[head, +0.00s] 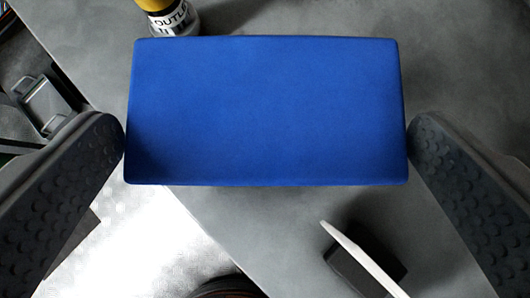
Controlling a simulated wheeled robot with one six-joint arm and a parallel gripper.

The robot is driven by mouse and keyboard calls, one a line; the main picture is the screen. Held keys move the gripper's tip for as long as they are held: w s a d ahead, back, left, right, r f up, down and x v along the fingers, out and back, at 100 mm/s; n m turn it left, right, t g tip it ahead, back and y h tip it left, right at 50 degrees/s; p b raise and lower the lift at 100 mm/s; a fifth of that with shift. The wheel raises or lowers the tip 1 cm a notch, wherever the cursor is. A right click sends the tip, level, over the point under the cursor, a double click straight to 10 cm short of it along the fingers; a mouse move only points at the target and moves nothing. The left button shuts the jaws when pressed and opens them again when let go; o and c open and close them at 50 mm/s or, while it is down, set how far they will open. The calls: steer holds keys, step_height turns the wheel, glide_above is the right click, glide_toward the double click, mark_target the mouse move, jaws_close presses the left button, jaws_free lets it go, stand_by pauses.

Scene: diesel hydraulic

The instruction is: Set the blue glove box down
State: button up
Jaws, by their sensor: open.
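The blue glove box (268,105) is a plain blue block, seen from above with its long side across the view. My gripper (266,135) is open, with one dark, studded finger at each short end of the box. Both fingertips are very close to the box ends; I cannot tell whether they touch. The box's underside is hidden, so I cannot tell whether it rests on the grey surface (290,215).
A bottle with a yellow top and an "OUTLET" label (175,20) stands just behind the box, at upper left. A dark block with a white plate (365,262) is at lower right. A round dark rim (228,288) shows at the bottom. Grey surface at upper right is clear.

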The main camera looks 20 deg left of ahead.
steer(key=v, duration=0.6)
steer(key=shift+s+d+r, duration=0.15)
steer(key=shift+r, duration=0.1)
steer(key=s+d+r+m+t+h, duration=0.1)
steer(key=s+d+r+t, duration=0.2)
steer(key=s+d, duration=0.3)
steer(key=s+d+r+m+t+h, duration=0.1)
steer(key=s+d+r, duration=0.4)
steer(key=s, duration=0.7)
steer(key=s+d+r+m+t+h, duration=0.1)
steer(key=s+d+r+m+t, duration=0.2)
steer(key=s, duration=0.6)
steer(key=d+r+t, duration=0.2)
steer(key=d, duration=0.1)
steer(key=shift+s+d+h, duration=0.3)
steer(key=shift+d+h, duration=0.05)
steer(key=shift+h, duration=0.05)
